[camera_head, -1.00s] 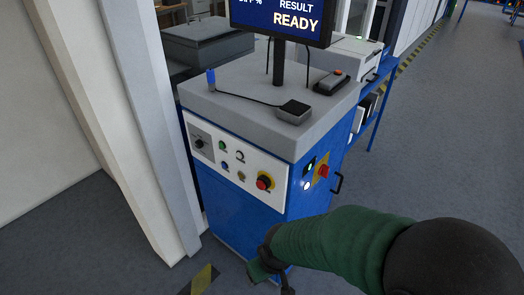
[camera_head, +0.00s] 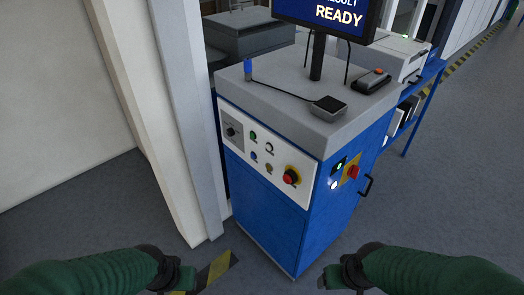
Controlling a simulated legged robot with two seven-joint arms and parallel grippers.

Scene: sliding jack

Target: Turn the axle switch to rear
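A blue control cabinet (camera_head: 268,210) with a white front panel stands in the middle of the view. A black rotary switch (camera_head: 231,131) on a grey plate sits at the panel's left end. It appears to be the axle switch, but its markings are too small to read, so its setting cannot be told. My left gripper (camera_head: 185,279) is low at the left, in front of and below the panel, well apart from the switch. My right gripper (camera_head: 334,277) is low at the right, beside the cabinet's lower corner. Neither appears to hold anything; their finger gaps are unclear.
Several small buttons (camera_head: 253,135) and a red knob on yellow (camera_head: 291,176) share the panel. A red button (camera_head: 353,172) and black handle (camera_head: 368,185) are on the cabinet's right side. A pale post (camera_head: 190,120) stands close on the left. A monitor (camera_head: 335,14) reads READY.

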